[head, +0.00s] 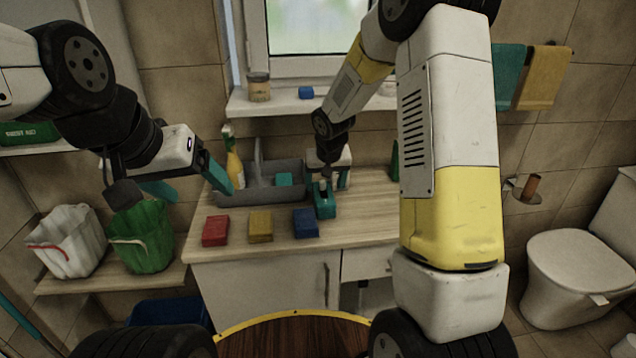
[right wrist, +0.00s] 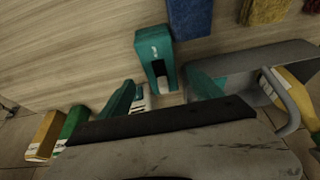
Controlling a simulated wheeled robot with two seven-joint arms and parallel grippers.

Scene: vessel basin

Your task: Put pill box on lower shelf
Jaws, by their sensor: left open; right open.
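A teal box with small white lettering, which I take for the pill box, stands on the wooden counter; it shows in the right wrist view (right wrist: 154,40) and in the head view (head: 326,210). My right gripper (right wrist: 160,98) is open over or beside it, with teal fingers left and right of its lower end in the wrist view; contact cannot be told. My left gripper (head: 200,190) is open and empty in front of the counter's left end. The lower shelf (head: 108,277) is a wooden board at the left, holding a white bag (head: 66,240) and a green bag (head: 143,235).
Red (head: 216,231), yellow (head: 260,226) and blue (head: 306,222) blocks line the counter front. A grey caddy (head: 245,195) with a yellow bottle (head: 235,170) stands behind. A green box (head: 28,133) sits on the upper left shelf. The lower shelf's front right has little bare room.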

